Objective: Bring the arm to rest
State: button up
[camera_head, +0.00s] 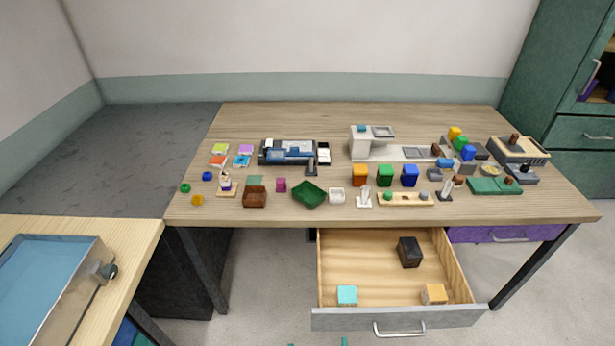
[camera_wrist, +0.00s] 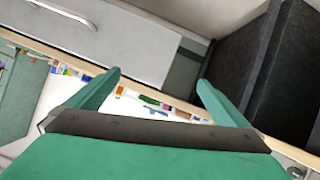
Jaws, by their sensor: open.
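My gripper (camera_wrist: 158,82) shows in the wrist view with its two green fingers spread wide and nothing between them. In the head view only the two fingertips of my gripper (camera_head: 318,342) show at the bottom edge, below the open drawer (camera_head: 345,317). They appear apart from the drawer front and its handle (camera_head: 399,329). The rest of my arm is out of the head view.
The drawer stands pulled out under the wooden table (camera_head: 280,118), holding a black block (camera_head: 409,252), a cyan block (camera_head: 347,295) and an orange block (camera_head: 434,294). Many small items stand on the table. A glass-topped case (camera_head: 45,285) is at left; a green cabinet (camera_head: 560,80) is at right.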

jog(key=s+a+r+m+t, duration=0.1)
jog(key=s+r, duration=0.2)
jog(key=s, duration=0.6)
jog(key=s+a+r+m+t+y, duration=0.1)
jog(key=s+r, duration=0.3)
jog(key=s, duration=0.6)
jog(key=shift+a, duration=0.1)
jog(key=shift+c, duration=0.6)
